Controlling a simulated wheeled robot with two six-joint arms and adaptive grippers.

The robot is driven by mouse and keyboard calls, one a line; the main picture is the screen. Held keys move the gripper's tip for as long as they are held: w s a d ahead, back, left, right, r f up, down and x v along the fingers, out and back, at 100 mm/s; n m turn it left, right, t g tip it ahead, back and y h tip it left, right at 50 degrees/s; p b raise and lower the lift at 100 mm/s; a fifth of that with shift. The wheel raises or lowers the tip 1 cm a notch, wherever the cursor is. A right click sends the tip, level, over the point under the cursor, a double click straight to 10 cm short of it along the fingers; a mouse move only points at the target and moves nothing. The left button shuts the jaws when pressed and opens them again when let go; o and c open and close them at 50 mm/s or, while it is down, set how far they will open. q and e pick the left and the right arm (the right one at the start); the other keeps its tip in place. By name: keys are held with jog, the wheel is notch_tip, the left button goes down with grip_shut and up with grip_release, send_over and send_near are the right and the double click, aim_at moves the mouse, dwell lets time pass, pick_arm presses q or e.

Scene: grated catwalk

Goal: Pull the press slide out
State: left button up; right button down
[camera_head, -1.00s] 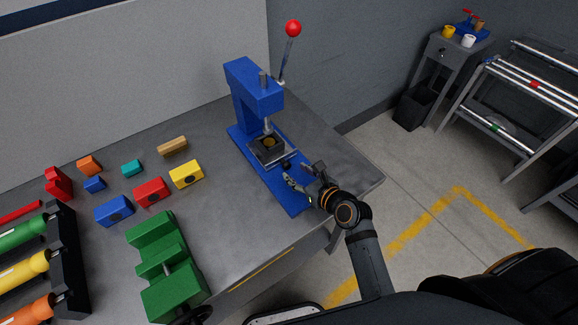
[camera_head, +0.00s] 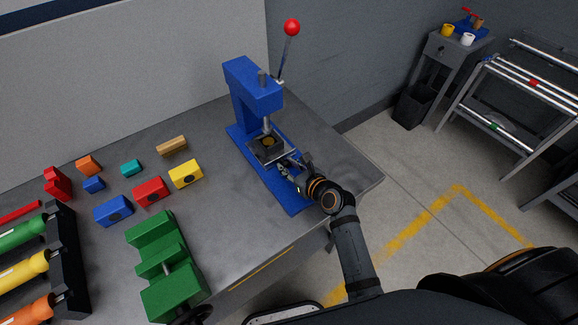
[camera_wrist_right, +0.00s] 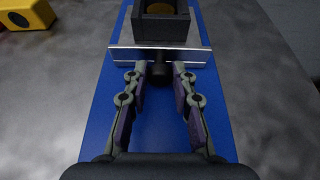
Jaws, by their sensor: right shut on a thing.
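The blue arbor press (camera_head: 252,88) stands on the bench, its lever with a red ball raised. Its slide (camera_head: 257,156) is a silver plate under the ram, carrying a dark block with a brass-coloured round centre. In the wrist view the slide's front edge (camera_wrist_right: 125,56) crosses the blue base, and a dark knob (camera_wrist_right: 159,72) sticks out from it. My right gripper (camera_head: 291,164) is at the front of the slide. In the wrist view its fingers (camera_wrist_right: 160,76) are shut on the knob, one on each side. My left gripper is not in view.
The blue press base (camera_wrist_right: 160,125) extends clear in front of the slide. Coloured blocks (camera_head: 150,190) and a green vise (camera_head: 165,265) are to the left on the bench (camera_head: 235,225). The bench's right edge is close to my right arm.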

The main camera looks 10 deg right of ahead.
jog(key=shift+s+d+p, duration=0.1)
jog(key=shift+s+p, duration=0.2)
jog(key=s+p, duration=0.1)
jog(key=s, duration=0.1)
jog(key=s+d+p, duration=0.1)
jog(key=s, duration=0.1)
jog(key=s+d+p, duration=0.1)
jog(key=s, duration=0.1)
jog(key=shift+s+d, duration=0.15)
jog(key=shift+d, duration=0.1)
jog(key=s, duration=0.2)
jog(key=s+d, duration=0.2)
jog(key=s, duration=0.1)
jog(key=shift+s+d, duration=0.2)
jog(key=shift+s, duration=0.1)
jog(key=c, duration=1.1)
grip_release()
